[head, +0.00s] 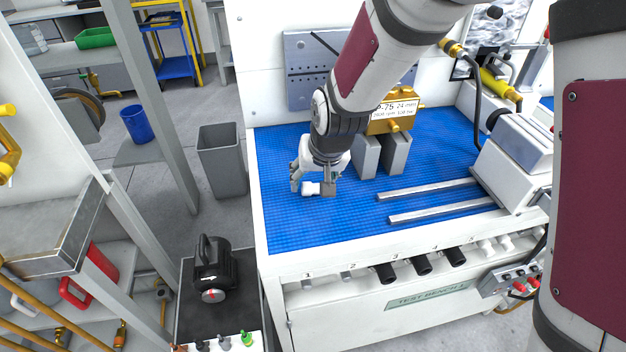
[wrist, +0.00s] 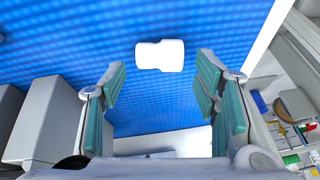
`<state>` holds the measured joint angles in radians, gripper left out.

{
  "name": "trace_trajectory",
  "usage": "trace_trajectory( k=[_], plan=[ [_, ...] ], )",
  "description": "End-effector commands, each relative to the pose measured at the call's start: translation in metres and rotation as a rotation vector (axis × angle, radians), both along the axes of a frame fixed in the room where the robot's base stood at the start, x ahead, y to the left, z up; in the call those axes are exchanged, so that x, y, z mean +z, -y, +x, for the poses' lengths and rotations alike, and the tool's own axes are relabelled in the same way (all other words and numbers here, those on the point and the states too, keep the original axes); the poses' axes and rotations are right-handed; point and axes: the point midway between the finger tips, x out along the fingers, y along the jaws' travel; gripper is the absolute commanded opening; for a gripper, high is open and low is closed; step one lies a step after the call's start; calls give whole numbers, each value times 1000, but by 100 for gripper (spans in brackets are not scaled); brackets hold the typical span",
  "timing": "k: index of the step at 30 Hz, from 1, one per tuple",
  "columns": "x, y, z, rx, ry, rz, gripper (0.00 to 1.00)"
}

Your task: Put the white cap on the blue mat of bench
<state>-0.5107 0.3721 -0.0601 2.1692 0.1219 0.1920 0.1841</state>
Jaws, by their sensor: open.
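The white cap (wrist: 160,55) lies on the blue mat (wrist: 60,40) in the wrist view, ahead of my gripper and roughly centred between its fingers. In the head view the white cap (head: 310,188) shows at the fingertips, partly beside them. My gripper (wrist: 160,92) is open, with teal finger pads to the left and right and nothing between them. In the head view my gripper (head: 318,182) is low over the left part of the blue mat (head: 310,225) on the bench. I cannot tell whether a finger touches the cap.
Grey blocks (head: 382,155) under a brass pump part (head: 392,120) stand close right of my gripper. Two metal rails (head: 440,202) and a white-grey machine (head: 515,155) are farther right. The mat's front left is clear. Numbered plugs (head: 420,264) line the bench front.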

Motion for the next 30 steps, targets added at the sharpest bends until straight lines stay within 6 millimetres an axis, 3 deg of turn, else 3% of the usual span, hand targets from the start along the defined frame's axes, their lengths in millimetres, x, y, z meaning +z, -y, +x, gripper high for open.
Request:
trace_trajectory(
  k=[12, 18, 25, 30],
  plan=[
    [78, 14, -30, -1, 3, 3, 56],
    [95, 18, -37, 1, 0, 0, 56],
    [100, 21, -40, -2, -1, 0, 56],
    [122, 51, -55, -24, -8, -5, 56]
  ],
)
